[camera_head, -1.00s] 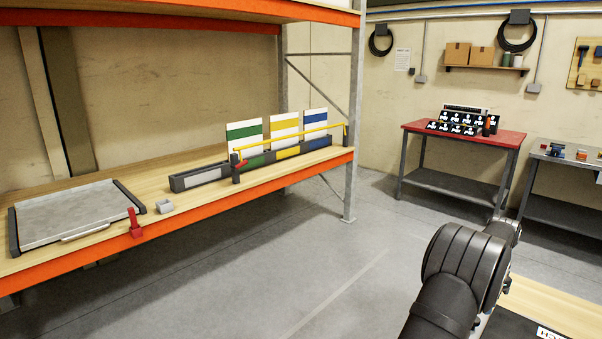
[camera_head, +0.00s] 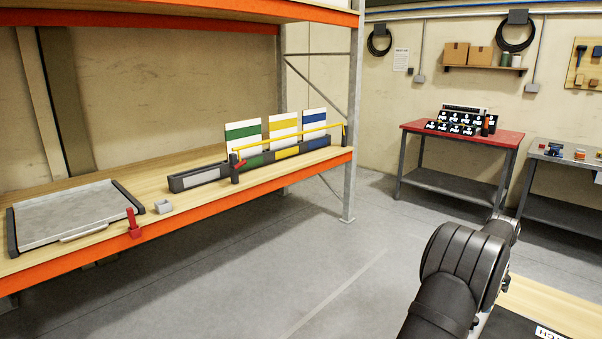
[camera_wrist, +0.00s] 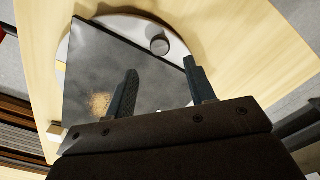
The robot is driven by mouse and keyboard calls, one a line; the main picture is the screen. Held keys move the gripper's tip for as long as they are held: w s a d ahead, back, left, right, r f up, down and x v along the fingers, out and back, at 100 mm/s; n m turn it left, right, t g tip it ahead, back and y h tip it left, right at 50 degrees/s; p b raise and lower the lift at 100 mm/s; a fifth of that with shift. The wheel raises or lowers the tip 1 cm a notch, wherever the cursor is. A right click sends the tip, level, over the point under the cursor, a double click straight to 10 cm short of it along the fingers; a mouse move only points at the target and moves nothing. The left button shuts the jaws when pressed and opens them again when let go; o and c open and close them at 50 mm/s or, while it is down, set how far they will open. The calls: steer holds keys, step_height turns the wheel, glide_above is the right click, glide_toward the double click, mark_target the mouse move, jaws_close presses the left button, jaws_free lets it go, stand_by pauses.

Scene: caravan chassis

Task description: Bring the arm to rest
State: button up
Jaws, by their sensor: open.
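My gripper (camera_wrist: 160,88) shows in the wrist view with its two dark fingers apart and nothing between them. It is above a dark grey plate-like surface (camera_wrist: 145,65) that lies over a pale round piece (camera_wrist: 178,44) on light wood. A small round knob (camera_wrist: 159,45) stands near the plate's upper corner. In the head view my dark arm reaches up from the lower right, and the gripper itself is not visible there.
A red-topped bench (camera_head: 415,127) stands at the back. The floor between is clear.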

step_height(320, 180, down, 7)
steer(key=shift+f, duration=0.1)
steer(key=shift+s+a+f, duration=0.15)
steer(key=shift+f, duration=0.15)
steer(key=s+a+n, duration=0.1)
steer(key=s+n, duration=0.1)
steer(key=s, duration=0.1)
steer(key=s+a+n, duration=0.1)
steer(key=s+n, duration=0.1)
steer(key=n, duration=0.1)
steer(key=s+a+n, duration=0.2)
steer(key=s, duration=0.1)
steer(key=shift+s+a+r+n, duration=0.1)
steer(key=shift+s+n, duration=0.2)
steer(key=shift+n, duration=0.1)
steer(key=shift+s+n, duration=0.9)
steer(key=shift+s, duration=0.2)
steer(key=shift+a+r, duration=0.1)
steer(key=shift+r, duration=0.2)
steer(key=s+a+r+m+t+h, duration=0.1)
steer(key=a+r+h, duration=0.15)
steer(key=r, duration=0.55)
steer(key=s+a+r+m+t+h, duration=0.1)
steer(key=a+r+t, duration=0.15)
steer(key=r, duration=0.55)
steer(key=shift+g, duration=0.35)
steer(key=x, duration=1.7)
steer(key=shift+a+f, duration=0.2)
steer(key=shift+f, duration=0.15)
